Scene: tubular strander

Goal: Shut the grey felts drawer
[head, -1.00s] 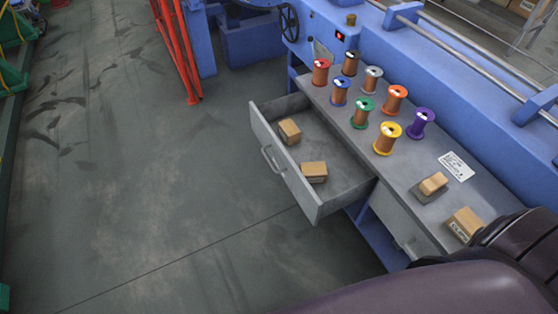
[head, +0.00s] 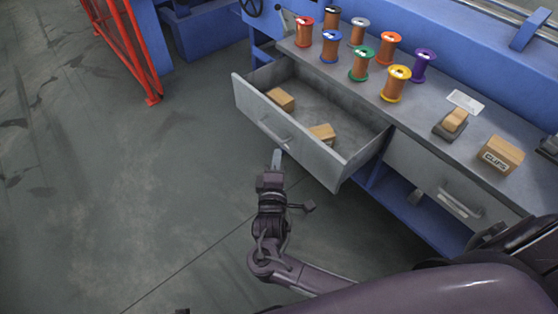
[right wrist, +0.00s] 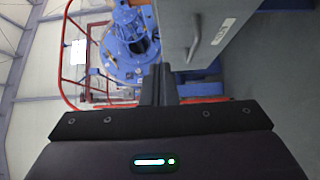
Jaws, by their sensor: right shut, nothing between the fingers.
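The grey felts drawer (head: 300,155) stands pulled well out from under the bench, with two small brown boxes (head: 281,99) (head: 321,133) inside. Its front has a bar handle (head: 272,131). In the right wrist view the grey drawer front (right wrist: 228,25) shows at upper right, with a handle and a small pale label. My right gripper (head: 277,158) is shut and empty, just outside the drawer front, with its tips near the lower part below the handle. Whether it touches the front I cannot tell. In the right wrist view its fingers (right wrist: 158,85) are together. My left gripper is out of view.
The grey bench top (head: 440,100) holds several coloured wire spools, a brown block on a grey pad (head: 454,122) and a box marked CLIPS (head: 499,155). A second, shut drawer (head: 440,180) lies to the right. A red frame (head: 125,45) stands upper left. The floor at left is clear.

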